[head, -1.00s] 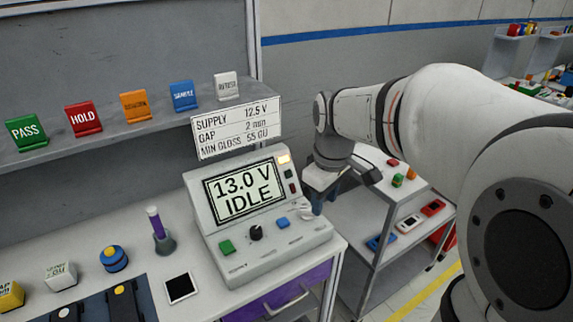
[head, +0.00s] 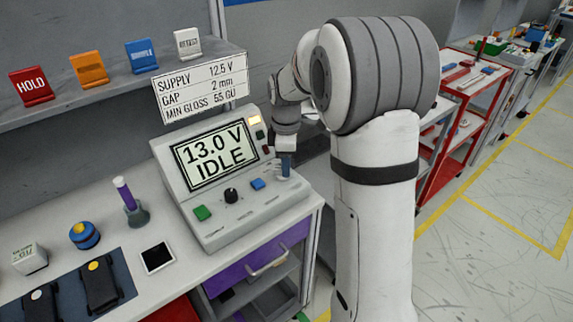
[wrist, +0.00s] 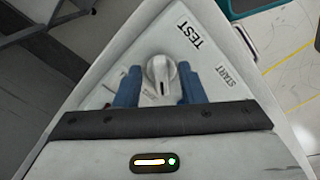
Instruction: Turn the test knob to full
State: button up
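The test knob (wrist: 160,74) is a pale grey dial with a raised grip on the console's sloped top, beside the printed words TEST and START. My gripper (wrist: 159,86) has its two blue fingers on either side of the knob, with narrow gaps visible, so it looks open around it. In the head view my gripper (head: 285,168) points down at the right end of the console (head: 243,222) and hides the knob. The console display (head: 214,155) reads 13.0 V IDLE.
A black knob (head: 231,195), a green button (head: 202,213) and a blue button (head: 257,184) sit left of my gripper. A sign (head: 201,90) stands behind the console. A purple vial (head: 130,200) and a dark-screened device (head: 157,257) are on the bench.

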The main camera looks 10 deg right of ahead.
jog(key=shift+f, duration=0.55)
grip_shut()
